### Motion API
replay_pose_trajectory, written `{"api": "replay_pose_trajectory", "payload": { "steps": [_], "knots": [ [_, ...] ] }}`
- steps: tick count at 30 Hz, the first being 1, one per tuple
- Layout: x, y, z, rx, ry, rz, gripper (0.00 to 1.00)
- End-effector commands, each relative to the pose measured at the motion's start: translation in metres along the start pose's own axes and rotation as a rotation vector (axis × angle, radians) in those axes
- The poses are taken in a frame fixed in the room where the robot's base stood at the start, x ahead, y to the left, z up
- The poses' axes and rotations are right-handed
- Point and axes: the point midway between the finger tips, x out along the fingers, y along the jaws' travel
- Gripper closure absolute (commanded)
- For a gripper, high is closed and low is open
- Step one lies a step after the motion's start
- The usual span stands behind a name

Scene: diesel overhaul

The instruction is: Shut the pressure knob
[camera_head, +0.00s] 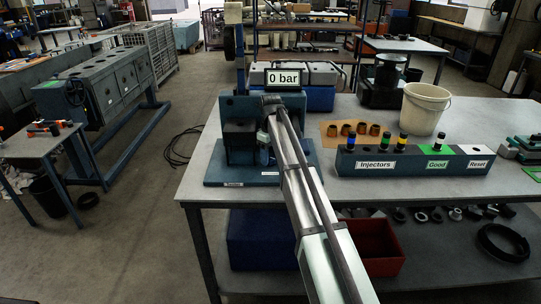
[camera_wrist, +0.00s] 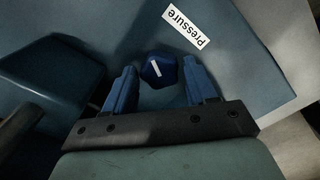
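The pressure knob is a small dark blue knob (camera_wrist: 160,71) with a white line on its face, beside a white "Pressure" label (camera_wrist: 186,27) in the wrist view. My gripper (camera_wrist: 160,82) is open, its two blue fingers on either side of the knob with gaps between. I cannot tell whether the fingertips reach down to the knob's height. In the head view the blue tester (camera_head: 235,110) stands at the table's left end under a "0 bar" display (camera_head: 284,77). My arm hides the knob and most of my gripper there.
Right of the tester, a long block (camera_head: 408,174) labelled Injectors, Good and Reset holds several injectors. A white bucket (camera_head: 424,108) and a tan mat (camera_head: 340,131) with copper-coloured parts stand behind it. A dark blue block (camera_wrist: 50,75) rises left of my fingers.

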Motion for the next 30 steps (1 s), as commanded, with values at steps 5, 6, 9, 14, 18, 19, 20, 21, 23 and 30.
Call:
{"api": "replay_pose_trajectory", "payload": {
  "steps": [5,6,9,14,18,19,20,21,23,30],
  "knots": [
    [-0.0001,0.0,0.0,0.0,0.0,0.0,0.61],
    [-0.0002,0.0,0.0,0.0,0.0,0.0,0.65],
    [-0.0002,0.0,0.0,0.0,0.0,0.0,0.75],
    [-0.0002,0.0,0.0,0.001,0.0,0.0,0.86],
    [-0.0003,0.0,0.0,0.048,0.0,0.0,0.86],
    [-0.0003,-0.0001,0.0,0.065,0.0,0.0,0.86],
    [-0.0003,-0.0001,0.0,0.08,0.0,0.0,0.86],
    [-0.0003,-0.0001,0.0,0.098,0.0,0.0,0.86],
    [-0.0003,-0.0001,0.0,0.119,0.0,0.0,0.86],
    [-0.0003,-0.0001,0.0,0.133,0.0,0.0,0.86]
  ]
}}
